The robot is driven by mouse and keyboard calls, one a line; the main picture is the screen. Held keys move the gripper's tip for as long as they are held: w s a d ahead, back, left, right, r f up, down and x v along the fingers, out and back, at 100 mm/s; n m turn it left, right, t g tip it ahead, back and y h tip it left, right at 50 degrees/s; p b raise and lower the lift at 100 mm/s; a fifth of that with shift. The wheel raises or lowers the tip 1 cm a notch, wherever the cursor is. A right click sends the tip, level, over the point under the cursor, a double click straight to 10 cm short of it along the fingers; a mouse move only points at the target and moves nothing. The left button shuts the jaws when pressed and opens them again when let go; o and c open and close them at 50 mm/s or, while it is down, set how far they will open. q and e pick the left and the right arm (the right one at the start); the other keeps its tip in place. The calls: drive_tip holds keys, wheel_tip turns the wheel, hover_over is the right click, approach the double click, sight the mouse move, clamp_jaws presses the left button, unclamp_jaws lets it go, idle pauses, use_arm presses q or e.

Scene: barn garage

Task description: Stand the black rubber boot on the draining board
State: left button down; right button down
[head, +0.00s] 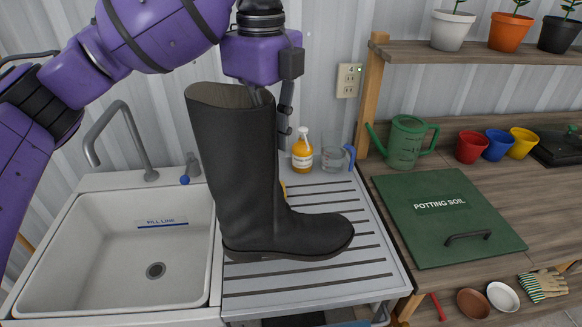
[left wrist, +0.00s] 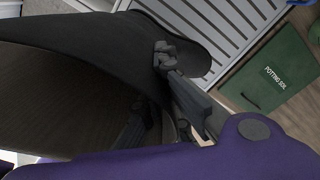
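The black rubber boot (head: 245,170) is upright over the draining board (head: 340,280), its toe pointing right. Its sole is at or just above the ribbed surface; I cannot tell whether it touches. My left gripper (head: 273,100) is at the top of the shaft, with one finger inside the opening and one outside, shut on the boot's wall. The left wrist view shows the boot (left wrist: 70,90) close up, with the fingers (left wrist: 150,90) on either side of its wall. My right gripper is not in view.
A white sink (head: 60,250) with a tap is left of the board. A yellow bottle (head: 302,152) and a glass jug (head: 334,158) stand behind the boot. A wooden bench at right holds a green potting soil lid (head: 420,235), a watering can (head: 405,142) and cups.

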use_arm(q)
drive_tip(key=w+d+f, duration=0.2)
drive_tip(key=w+f, duration=0.8)
drive_tip(key=f, duration=0.1)
drive_tip(key=shift+w+d, duration=0.15)
drive_tip(key=shift+w, duration=0.1)
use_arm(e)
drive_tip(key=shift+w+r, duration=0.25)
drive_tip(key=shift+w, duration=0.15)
use_arm(q)
drive_tip(key=shift+f, duration=0.1)
drive_tip(key=shift+f, duration=0.15)
drive_tip(key=c, duration=2)
unclamp_jaws()
drive_tip(key=shift+f, duration=0.1)
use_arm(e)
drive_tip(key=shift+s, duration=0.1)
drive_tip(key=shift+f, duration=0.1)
